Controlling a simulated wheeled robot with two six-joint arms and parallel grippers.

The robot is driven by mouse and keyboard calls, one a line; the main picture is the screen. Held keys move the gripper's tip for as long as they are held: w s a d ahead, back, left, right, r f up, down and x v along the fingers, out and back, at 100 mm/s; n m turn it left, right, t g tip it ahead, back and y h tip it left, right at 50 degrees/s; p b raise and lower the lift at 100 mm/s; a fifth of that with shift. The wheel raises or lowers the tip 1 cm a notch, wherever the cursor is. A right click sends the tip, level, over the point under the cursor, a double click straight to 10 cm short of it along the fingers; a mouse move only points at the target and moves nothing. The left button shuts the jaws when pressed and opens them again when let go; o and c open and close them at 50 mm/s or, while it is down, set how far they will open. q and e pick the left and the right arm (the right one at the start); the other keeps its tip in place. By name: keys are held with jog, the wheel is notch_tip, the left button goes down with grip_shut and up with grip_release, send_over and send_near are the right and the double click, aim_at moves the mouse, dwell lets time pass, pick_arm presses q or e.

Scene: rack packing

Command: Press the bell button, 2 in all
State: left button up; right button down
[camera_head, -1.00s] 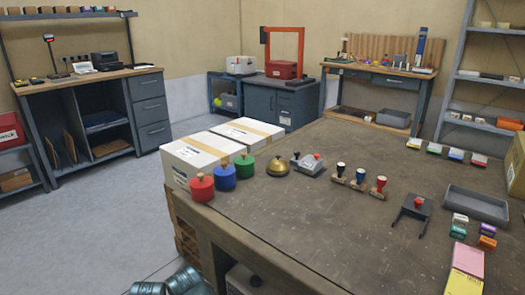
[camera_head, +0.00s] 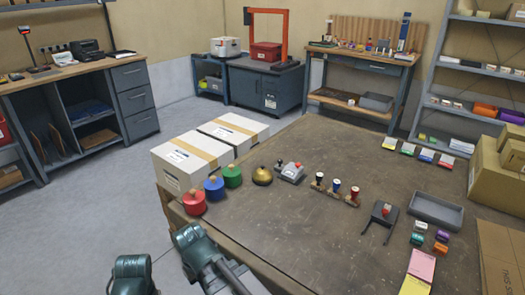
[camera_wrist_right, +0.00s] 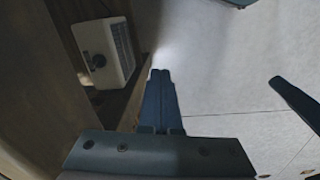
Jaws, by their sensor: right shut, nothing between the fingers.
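The bell (camera_head: 262,176) is a small brass dome standing on the dark workbench (camera_head: 300,235). It sits right of the green knobbed pot and left of a grey device with a red knob. Its top button is too small to make out clearly. My right gripper (camera_wrist_right: 160,75) is shut and empty in the right wrist view, low beside the bench's side and above the grey floor. Parts of my arms show at the bottom of the head view, well short of the bell. My left gripper is not seen.
Red (camera_head: 194,203), blue (camera_head: 214,188) and green (camera_head: 232,176) knobbed pots stand near the bench's left edge, before two white cartons (camera_head: 182,165). Stamps (camera_head: 336,188), a grey tray (camera_head: 436,210) and brown boxes (camera_head: 497,170) lie to the right. The bench's middle is clear.

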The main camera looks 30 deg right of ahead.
jog(key=w+d+r+m+p, duration=0.1)
jog(key=d+r+p, duration=0.1)
jog(key=r+p, duration=0.55)
jog(key=w+d+r+m+p, duration=0.1)
jog(key=d+r+p, duration=0.2)
jog(key=r+p, duration=0.5)
notch_tip(320, 180, up, 13)
jog(key=m+t+h+p, duration=0.2)
jog(key=t+h+p, duration=0.3)
jog(key=h, duration=0.2)
send_over(263, 168)
jog(key=shift+a+r, duration=0.1)
jog(key=shift+a, duration=0.1)
jog(key=shift+b, duration=0.35)
notch_tip(263, 168, down, 9)
jog(key=b, duration=0.8)
jog(key=shift+b, duration=0.3)
jog(key=shift+f+b, duration=0.35)
jog(key=shift+b, duration=0.05)
